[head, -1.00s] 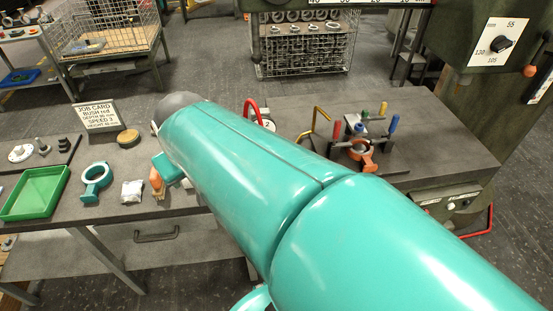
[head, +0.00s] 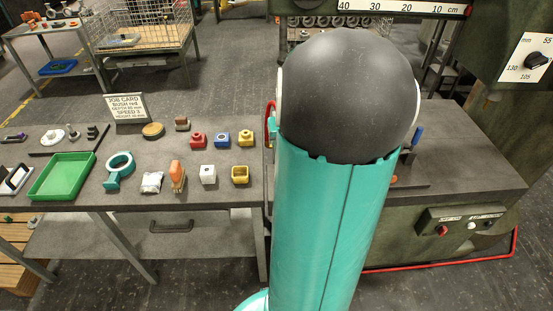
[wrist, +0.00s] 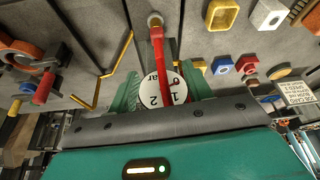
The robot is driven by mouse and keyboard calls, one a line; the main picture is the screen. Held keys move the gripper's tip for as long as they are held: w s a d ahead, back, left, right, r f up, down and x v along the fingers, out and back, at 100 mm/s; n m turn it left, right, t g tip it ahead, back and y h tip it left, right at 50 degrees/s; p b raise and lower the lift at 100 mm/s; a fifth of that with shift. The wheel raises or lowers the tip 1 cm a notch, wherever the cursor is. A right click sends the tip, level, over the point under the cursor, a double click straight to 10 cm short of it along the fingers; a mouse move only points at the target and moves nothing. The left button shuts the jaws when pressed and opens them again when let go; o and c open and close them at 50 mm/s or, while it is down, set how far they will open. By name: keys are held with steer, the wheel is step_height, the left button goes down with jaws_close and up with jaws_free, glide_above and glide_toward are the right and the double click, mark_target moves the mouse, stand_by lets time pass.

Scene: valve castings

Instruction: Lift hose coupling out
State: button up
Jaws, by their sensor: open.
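An orange ring-shaped part (wrist: 28,58), which looks like the hose coupling, sits at the left of the wrist view among clamp handles, one red (wrist: 43,90). In the head view my arm covers nearly all of it, and only a bit of orange (head: 393,179) shows. My gripper (wrist: 160,78) is open, with teal fingers on either side of a red bent bar (wrist: 158,50) and a white dial (wrist: 158,93). Whether the fingers touch the bar is unclear. The gripper is apart from the orange part and hidden behind my arm in the head view.
A yellow bent rod (wrist: 115,65) stands between my gripper and the orange part. On the left bench are a green tray (head: 62,177), a teal ring (head: 119,168), several coloured blocks and a job card (head: 125,107). The right bench (head: 460,150) is largely clear at its right.

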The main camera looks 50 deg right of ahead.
steer(key=x, duration=1.1)
steer(key=shift+d, duration=0.2)
jaws_close()
steer(key=shift+r, duration=0.55)
step_height(320, 180, up, 2)
steer(key=shift+r, duration=0.2)
steer(key=s+a+r, duration=0.6)
steer(key=a+r, duration=0.3)
steer(key=a, duration=0.3)
steer(key=shift+a+r, duration=0.25)
